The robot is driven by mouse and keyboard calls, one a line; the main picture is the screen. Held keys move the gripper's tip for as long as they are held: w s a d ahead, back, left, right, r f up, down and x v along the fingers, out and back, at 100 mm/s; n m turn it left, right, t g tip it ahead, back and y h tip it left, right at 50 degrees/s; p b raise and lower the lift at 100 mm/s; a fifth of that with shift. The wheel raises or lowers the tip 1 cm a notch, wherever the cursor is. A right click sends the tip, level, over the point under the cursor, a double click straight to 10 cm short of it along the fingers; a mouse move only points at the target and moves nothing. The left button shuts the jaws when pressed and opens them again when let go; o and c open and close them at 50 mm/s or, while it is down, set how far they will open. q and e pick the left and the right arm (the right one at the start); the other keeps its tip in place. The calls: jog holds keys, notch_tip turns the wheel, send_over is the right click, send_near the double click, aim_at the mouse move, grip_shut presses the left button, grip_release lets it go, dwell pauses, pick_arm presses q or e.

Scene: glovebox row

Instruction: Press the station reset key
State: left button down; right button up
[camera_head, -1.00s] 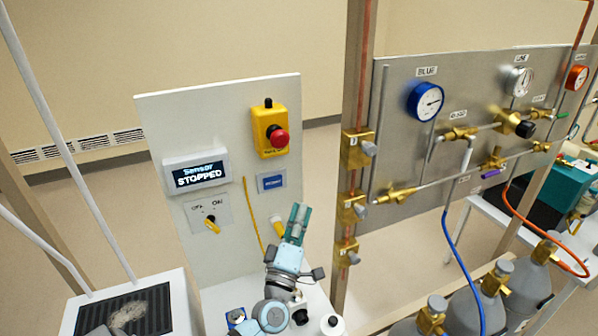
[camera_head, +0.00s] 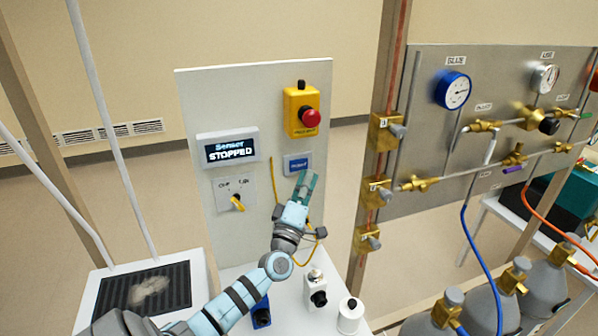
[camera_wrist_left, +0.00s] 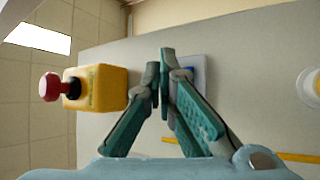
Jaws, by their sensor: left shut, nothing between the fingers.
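The station reset key is a small blue rectangular key (camera_head: 297,163) on the upright white panel (camera_head: 240,95), below the yellow emergency stop box. Its label is too blurred to read fully. My left gripper (camera_head: 306,180) is shut and empty, its teal fingers just below and in front of the key in the head view. In the left wrist view the shut fingertips (camera_wrist_left: 164,60) overlap the blue key (camera_wrist_left: 186,78) and hide part of it; I cannot tell whether they touch it. The display (camera_head: 228,148) reads "Sensor STOPPED". My right gripper is not in view.
The yellow box with its red mushroom button (camera_head: 310,117) sits above the key. A yellow rotary switch (camera_head: 237,202) is at lower left, and a yellow cable hangs beside the key. Brass valves (camera_head: 385,131) stand to the right. Small white containers (camera_head: 350,315) stand on the bench below.

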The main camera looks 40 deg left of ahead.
aim_at(299, 165)
pick_arm(q)
jog(key=shift+w+a, duration=0.5)
jog(key=shift+a, duration=0.1)
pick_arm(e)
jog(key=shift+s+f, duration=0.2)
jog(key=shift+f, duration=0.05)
pick_arm(q)
jog(key=shift+s, duration=0.15)
jog(key=shift+a, duration=0.1)
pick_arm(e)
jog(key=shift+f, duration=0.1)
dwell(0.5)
pick_arm(q)
jog(key=shift+w+a, duration=0.25)
